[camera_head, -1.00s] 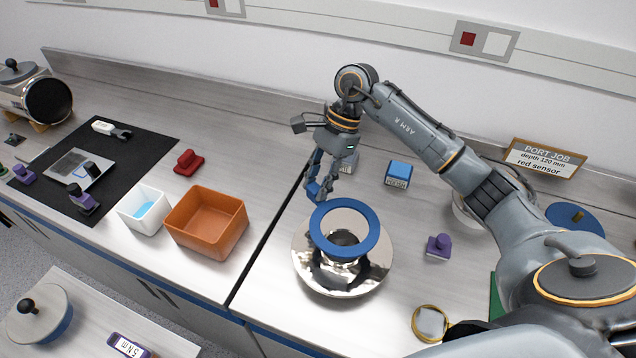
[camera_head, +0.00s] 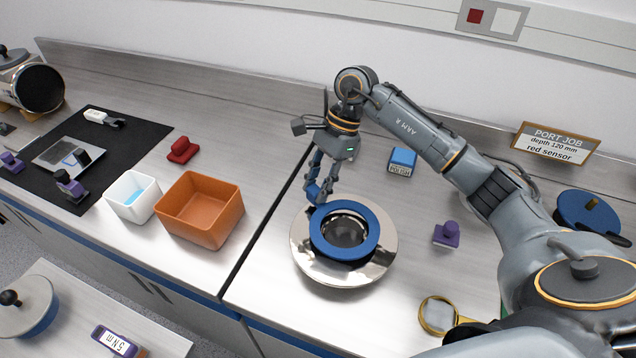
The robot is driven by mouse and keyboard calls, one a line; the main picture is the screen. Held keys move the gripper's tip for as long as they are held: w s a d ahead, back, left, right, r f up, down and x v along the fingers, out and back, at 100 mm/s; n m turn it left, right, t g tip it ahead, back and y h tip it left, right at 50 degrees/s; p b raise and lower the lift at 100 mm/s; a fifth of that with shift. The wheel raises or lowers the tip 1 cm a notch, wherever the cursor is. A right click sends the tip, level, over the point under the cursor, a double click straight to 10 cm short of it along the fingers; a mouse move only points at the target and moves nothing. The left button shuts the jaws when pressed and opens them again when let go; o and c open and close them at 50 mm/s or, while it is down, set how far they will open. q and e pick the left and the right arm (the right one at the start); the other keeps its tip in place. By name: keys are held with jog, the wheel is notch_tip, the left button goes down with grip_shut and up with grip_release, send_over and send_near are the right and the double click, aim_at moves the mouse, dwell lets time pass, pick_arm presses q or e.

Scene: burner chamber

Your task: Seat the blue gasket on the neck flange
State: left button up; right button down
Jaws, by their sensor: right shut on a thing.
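The blue gasket (camera_head: 344,252) is a flat ring, lying about level over the shiny metal neck flange (camera_head: 385,250) on the right-hand bench. The dark neck opening (camera_head: 346,232) shows through the ring, roughly centred in it. I cannot tell whether the gasket touches the flange all round or sits slightly above it. My right gripper (camera_head: 318,192) reaches down from behind and is shut on the gasket's back-left edge. Its fingertips hide a little of that edge. My left gripper is not in view.
An orange bin (camera_head: 201,230) and a white bin (camera_head: 133,209) stand to the left, beyond the bench gap. A blue polish box (camera_head: 402,160), a purple-handled piece (camera_head: 447,234) and a magnifier (camera_head: 437,315) stand to the right. The bench front is clear.

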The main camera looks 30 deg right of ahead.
jog(key=shift+b, duration=0.55)
dwell(0.6)
dwell(0.4)
jog(key=shift+f+b, duration=0.25)
jog(key=shift+b, duration=0.1)
jog(key=shift+f+b, duration=0.75)
jog(key=shift+b, duration=0.05)
jog(key=c, duration=1)
grip_release()
jog(key=shift+o, duration=0.2)
